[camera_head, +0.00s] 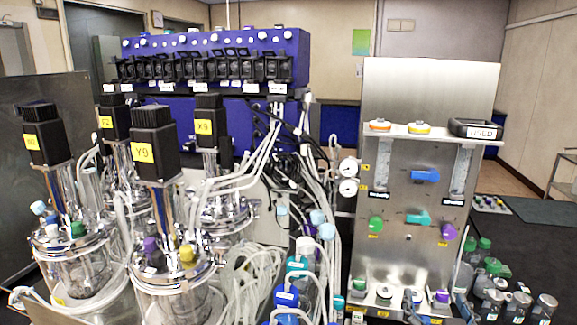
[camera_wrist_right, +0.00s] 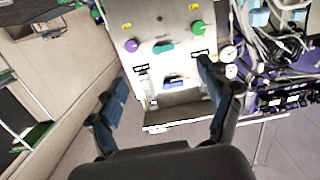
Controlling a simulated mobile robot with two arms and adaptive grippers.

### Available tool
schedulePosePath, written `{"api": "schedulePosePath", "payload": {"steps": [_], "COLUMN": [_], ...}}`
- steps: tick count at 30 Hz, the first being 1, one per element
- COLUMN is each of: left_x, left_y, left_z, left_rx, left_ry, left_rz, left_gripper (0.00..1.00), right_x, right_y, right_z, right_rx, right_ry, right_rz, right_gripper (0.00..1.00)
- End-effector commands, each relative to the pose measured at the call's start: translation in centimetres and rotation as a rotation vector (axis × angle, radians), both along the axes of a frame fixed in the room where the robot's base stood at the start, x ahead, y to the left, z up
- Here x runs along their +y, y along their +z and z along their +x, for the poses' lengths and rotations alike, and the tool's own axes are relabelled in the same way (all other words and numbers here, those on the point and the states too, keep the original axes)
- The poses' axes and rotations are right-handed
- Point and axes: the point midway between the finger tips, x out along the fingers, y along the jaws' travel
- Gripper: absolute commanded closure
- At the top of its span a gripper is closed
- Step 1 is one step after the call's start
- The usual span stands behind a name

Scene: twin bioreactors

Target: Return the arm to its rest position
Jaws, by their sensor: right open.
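My right gripper (camera_head: 437,308) shows only at the bottom edge of the head view, with its two dark fingertips apart in front of the foot of the steel panel (camera_head: 408,95). In the right wrist view my right gripper (camera_wrist_right: 163,88) is open, with nothing between its fingers. The steel panel (camera_wrist_right: 190,22) appears upside down beyond the fingers there. I cannot tell the exact gap between the fingertips and the panel. Most of the right arm is out of the head view. My left gripper is in neither view.
Glass bioreactors with black motors (camera_head: 155,165) stand at the left, before a blue pump unit (camera_head: 215,50). Loose tubing (camera_head: 255,285) and capped bottles (camera_head: 288,297) crowd the middle. Several small bottles (camera_head: 492,290) stand at the lower right by a dark bench top (camera_head: 535,240).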

Motion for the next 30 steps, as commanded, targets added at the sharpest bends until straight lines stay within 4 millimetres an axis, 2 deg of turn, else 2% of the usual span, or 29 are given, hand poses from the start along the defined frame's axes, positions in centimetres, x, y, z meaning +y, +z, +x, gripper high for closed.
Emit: {"api": "schedulePosePath", "payload": {"steps": [5,11,14,17,21,27,28,30], "left_x": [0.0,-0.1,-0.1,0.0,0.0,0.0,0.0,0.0], "left_y": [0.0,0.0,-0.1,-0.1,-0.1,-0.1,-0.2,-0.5], "left_z": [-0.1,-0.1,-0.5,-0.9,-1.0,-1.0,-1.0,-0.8], "left_rx": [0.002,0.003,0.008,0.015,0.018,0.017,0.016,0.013], "left_ry": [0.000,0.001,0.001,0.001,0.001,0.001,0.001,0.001], "left_rz": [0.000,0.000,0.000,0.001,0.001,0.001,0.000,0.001], "left_gripper": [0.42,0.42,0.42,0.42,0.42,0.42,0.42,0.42], "right_x": [0.5,1.5,2.3,3.2,4.5,6.2,6.3,6.4], "right_y": [-4.1,-10.2,-13.8,-17.6,-22.2,-26.1,-26.8,-29.3], "right_z": [-1.4,-4.6,-7.1,-10.7,-16.5,-24.5,-25.0,-23.9], "right_rx": [0.134,0.350,0.488,0.652,0.883,1.156,1.180,1.178], "right_ry": [0.020,0.060,0.092,0.134,0.206,0.315,0.323,0.318], "right_rz": [0.006,0.016,0.019,0.025,0.032,0.043,0.043,0.043], "right_gripper": [0.21,0.21,0.21,0.21,0.21,0.21,0.21,0.21]}}
